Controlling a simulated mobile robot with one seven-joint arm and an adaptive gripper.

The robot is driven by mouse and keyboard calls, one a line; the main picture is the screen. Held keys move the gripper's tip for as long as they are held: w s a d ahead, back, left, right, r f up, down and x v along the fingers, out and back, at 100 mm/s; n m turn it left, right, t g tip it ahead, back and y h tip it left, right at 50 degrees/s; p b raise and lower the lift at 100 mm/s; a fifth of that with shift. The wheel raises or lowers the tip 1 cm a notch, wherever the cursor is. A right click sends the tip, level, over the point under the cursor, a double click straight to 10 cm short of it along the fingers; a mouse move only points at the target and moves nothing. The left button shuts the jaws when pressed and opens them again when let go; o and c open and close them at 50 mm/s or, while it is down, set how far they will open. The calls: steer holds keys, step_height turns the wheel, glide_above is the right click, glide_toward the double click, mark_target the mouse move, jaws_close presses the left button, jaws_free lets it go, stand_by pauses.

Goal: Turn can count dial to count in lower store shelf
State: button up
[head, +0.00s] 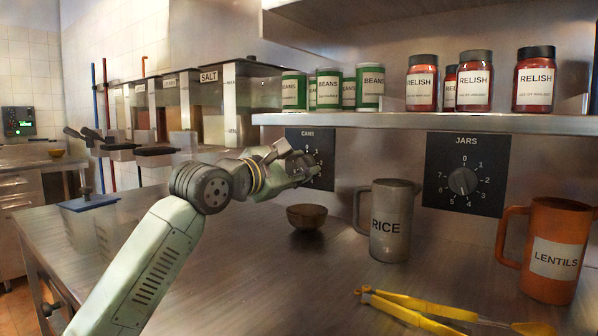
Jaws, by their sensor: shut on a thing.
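The cans dial panel (326,140), black and labelled CANS, is on the steel wall below the shelf. My gripper (312,167) is at this panel, shut on the dial knob. The gripper covers the knob and much of the number ring, so I cannot tell where the knob points. Several green and white BEANS cans (371,88) stand on the left of the lower shelf (400,120); some are partly hidden behind others.
A second black dial (463,180), labelled JARS, is to the right, below several red RELISH jars (474,82). A small bowl (307,217), a grey RICE mug (391,220), an orange LENTILS mug (556,250) and yellow tongs (420,309) stand or lie on the counter.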

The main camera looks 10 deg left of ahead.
steer(key=m+b, duration=0.1)
steer(key=m, duration=0.5)
steer(key=shift+f, duration=0.2)
steer(key=m+b, duration=0.1)
steer(key=m, duration=0.5)
stand_by(0.5)
steer(key=o, duration=1.2)
steer(key=v, duration=1.2)
